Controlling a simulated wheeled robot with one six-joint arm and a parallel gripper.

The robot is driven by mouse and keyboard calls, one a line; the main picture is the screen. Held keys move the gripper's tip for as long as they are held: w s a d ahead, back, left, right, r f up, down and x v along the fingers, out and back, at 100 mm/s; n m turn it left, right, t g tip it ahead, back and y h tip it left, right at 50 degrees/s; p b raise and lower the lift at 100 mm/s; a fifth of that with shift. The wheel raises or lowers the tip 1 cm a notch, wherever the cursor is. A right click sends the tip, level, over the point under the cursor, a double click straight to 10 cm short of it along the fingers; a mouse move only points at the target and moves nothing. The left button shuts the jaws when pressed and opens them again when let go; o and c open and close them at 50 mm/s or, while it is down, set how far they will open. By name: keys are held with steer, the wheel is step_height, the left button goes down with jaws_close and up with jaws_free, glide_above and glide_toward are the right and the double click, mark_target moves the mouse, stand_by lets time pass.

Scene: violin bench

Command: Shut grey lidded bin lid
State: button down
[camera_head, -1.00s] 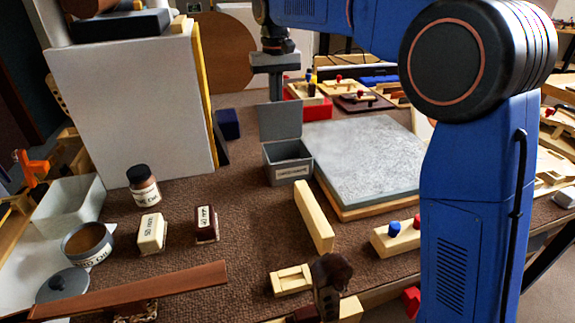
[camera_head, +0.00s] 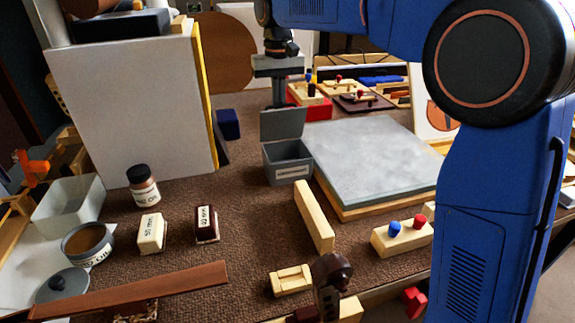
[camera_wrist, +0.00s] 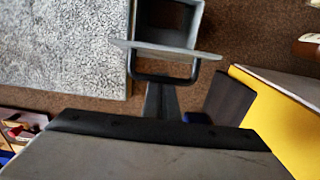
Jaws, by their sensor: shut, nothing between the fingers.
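The grey lidded bin (camera_head: 288,168) stands on the brown bench, left of the stone slab, with a label on its front. Its lid (camera_head: 283,124) is raised, roughly upright at the back edge, and the inside looks empty. My gripper (camera_head: 279,98) is shut and empty, pointing down behind the lid, which hides the fingertips. In the wrist view, the bin (camera_wrist: 168,18) is at the top, the lid (camera_wrist: 165,47) shows nearly edge-on, and my gripper (camera_wrist: 161,98) reaches towards its back. A dark loop lies by the lid there; I cannot tell whether the fingers touch.
The grey stone slab (camera_head: 372,160) on a wooden board is close on the bin's right. A large white block (camera_head: 130,105) stands to the left. A pale wooden bar (camera_head: 314,216) lies in front. Red and wooden items (camera_head: 318,105) are behind. Bench left of the bin is fairly clear.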

mark_target(282, 122)
steer(key=shift+s+d, duration=0.25)
steer(key=shift+s, duration=0.7)
steer(key=shift+s+d, duration=0.25)
steer(key=shift+s, duration=0.65)
step_height(282, 122, up, 10)
steer(key=w, duration=0.1)
steer(key=shift+w+a, duration=0.15)
stand_by(0.5)
